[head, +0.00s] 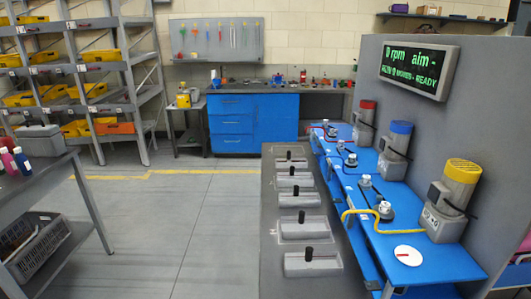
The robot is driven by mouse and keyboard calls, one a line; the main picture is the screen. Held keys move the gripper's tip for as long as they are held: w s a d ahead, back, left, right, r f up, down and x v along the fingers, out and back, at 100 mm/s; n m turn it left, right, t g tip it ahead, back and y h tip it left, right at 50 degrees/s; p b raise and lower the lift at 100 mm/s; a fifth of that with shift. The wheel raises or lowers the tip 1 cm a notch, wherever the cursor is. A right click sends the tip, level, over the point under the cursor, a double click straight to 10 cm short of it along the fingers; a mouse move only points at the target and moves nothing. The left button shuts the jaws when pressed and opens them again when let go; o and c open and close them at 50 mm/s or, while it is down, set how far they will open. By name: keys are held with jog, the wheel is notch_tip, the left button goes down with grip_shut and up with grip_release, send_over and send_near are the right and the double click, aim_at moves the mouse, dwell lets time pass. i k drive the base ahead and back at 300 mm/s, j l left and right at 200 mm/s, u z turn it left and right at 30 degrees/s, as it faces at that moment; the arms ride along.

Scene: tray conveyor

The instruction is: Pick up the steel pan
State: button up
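I cannot make out a steel pan for certain in the head view. A row of several grey blocks with upright black knobs stands on a long dark bench; the nearest block (313,264) is at the front. Small silver round-topped pieces, one of them a silver piece (385,207), stand on dark plates on the blue stepped table (425,255). A white disc with a red mark (408,255) lies flat on that table's near end. My gripper is not in view.
Grey motor units with red, blue and yellow caps, the nearest the yellow-capped unit (452,200), stand along the grey partition (480,120). A lit sign (418,68) hangs there. A side table (35,170) is at left. Open floor (185,230) lies between.

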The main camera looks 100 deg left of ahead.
aim_at(280, 163)
jog(key=u, duration=2.6)
jog(key=i+j, duration=0.25)
jog(key=i+j+z, duration=0.1)
jog(key=i+j, duration=0.15)
jog(key=j, duration=0.2)
jog(key=i+j, duration=0.25)
jog(key=i+j+z, duration=0.1)
jog(key=j, duration=0.4)
jog(key=i+j, duration=0.35)
jog(key=i+j+z, duration=0.1)
jog(key=j, duration=0.3)
jog(key=i, duration=0.1)
